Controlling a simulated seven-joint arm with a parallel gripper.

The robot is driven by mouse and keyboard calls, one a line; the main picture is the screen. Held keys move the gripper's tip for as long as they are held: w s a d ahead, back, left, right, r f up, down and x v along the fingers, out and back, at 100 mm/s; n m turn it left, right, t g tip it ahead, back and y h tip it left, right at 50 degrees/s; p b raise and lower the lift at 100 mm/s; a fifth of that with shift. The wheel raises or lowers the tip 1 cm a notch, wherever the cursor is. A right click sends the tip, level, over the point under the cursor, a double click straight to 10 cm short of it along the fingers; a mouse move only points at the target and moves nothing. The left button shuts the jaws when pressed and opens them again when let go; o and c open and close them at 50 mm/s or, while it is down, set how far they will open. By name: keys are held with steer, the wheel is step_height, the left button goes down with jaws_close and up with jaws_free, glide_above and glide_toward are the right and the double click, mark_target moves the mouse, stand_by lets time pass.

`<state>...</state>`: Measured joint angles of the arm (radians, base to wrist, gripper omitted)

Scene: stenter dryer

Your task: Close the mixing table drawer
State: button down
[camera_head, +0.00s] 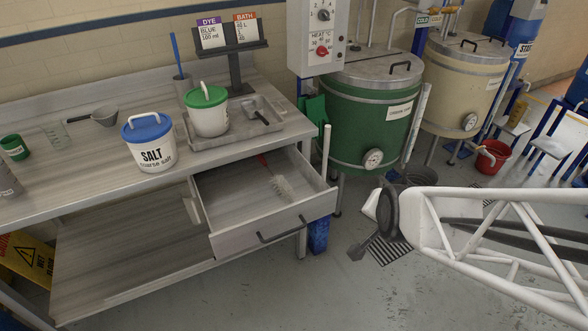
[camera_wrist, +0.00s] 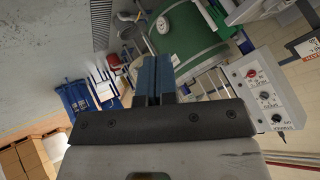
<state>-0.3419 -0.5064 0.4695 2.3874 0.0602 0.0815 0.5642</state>
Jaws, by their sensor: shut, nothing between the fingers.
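The drawer (camera_head: 262,238) under the grey mixing table (camera_head: 90,190) stands pulled out. Its front has a dark bar handle (camera_head: 282,229), and a brush with a red handle (camera_head: 280,185) lies inside. My gripper (camera_wrist: 153,64) shows in the wrist view with its two blue fingers together and nothing between them. The drawer cannot be made out in the wrist view. In the head view, my white arm comes in from the right and its end is right of the drawer front, apart from it. The fingers are not clear there.
On the table stand a salt tub (camera_head: 150,150), a green-lidded tub (camera_head: 208,118) on a tray and a scoop (camera_head: 104,115). A green vat (camera_head: 365,120) stands behind the drawer's right side. Bare floor (camera_head: 230,295) lies in front of the drawer.

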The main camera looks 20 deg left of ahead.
mark_target(240, 240)
steer(key=a+f+m+t+y, duration=0.35)
steer(key=a+f, duration=0.75)
steer(key=a, duration=0.4)
steer(key=s+a+f+m+t+y, duration=0.1)
steer(key=s+a+f+m+y, duration=0.1)
steer(key=s+a+f+y, duration=0.4)
steer(key=s+a+f, duration=0.2)
steer(key=s+f, duration=0.3)
steer(key=s, duration=0.2)
steer(key=shift+s, duration=0.35)
steer(key=shift+w+f+t+y, duration=0.1)
steer(key=shift+t+y, duration=0.15)
steer(key=shift+x, duration=6.95)
steer(key=shift+a, duration=0.1)
steer(key=x, duration=2.7)
steer(key=shift+w+a+f, duration=0.1)
steer(key=shift+w+f, duration=0.1)
steer(key=shift+w+a+r, duration=0.15)
steer(key=shift+w+a, duration=0.3)
